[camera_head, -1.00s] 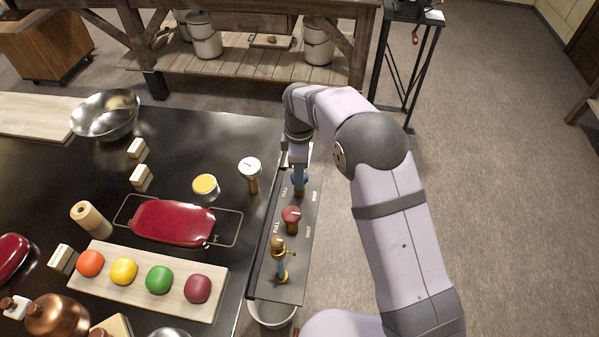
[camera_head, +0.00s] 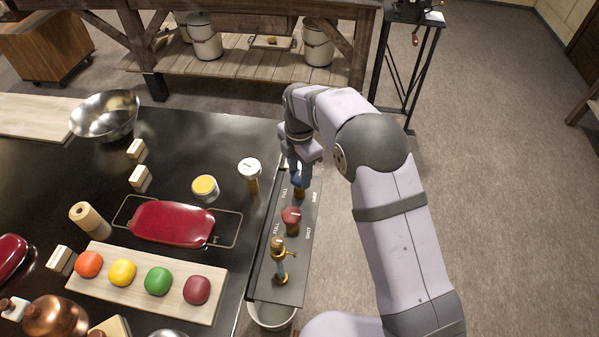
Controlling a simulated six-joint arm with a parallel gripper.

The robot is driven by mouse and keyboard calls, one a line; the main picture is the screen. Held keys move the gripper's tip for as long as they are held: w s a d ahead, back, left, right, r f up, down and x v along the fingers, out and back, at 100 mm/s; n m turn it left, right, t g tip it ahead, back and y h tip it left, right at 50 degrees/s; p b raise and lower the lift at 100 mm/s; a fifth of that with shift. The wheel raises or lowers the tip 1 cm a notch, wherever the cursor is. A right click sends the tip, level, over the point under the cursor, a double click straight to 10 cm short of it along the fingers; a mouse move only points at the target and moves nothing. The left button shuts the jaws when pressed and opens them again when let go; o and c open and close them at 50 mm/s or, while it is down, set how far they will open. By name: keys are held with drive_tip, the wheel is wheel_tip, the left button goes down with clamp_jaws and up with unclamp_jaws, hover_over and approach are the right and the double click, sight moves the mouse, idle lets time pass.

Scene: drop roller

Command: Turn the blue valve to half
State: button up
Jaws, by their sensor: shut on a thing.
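The blue valve (camera_head: 298,181) is at the far end of a dark panel (camera_head: 290,260) on the table's right edge. Labels reading FULL and SHUT are printed beside it. My gripper (camera_head: 298,170) comes down from above and is shut on the blue valve. Its fingers and wrist hide most of the handle, so I cannot tell its exact angle. A red valve (camera_head: 292,215) stands nearer on the same panel, with its own labels. A brass fitting (camera_head: 279,248) stands at the panel's near end.
A white-topped dial (camera_head: 249,168) stands close left of the panel. A bucket (camera_head: 273,315) hangs below the panel's near end. Floor lies open to the right.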

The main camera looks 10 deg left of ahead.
sight(300, 176)
idle(0.4)
drive_tip(key=o, duration=1.1)
drive_tip(key=shift+c, duration=0.2)
drive_tip(key=shift+r+b, duration=1.25)
drive_tip(key=shift+r, duration=2.45)
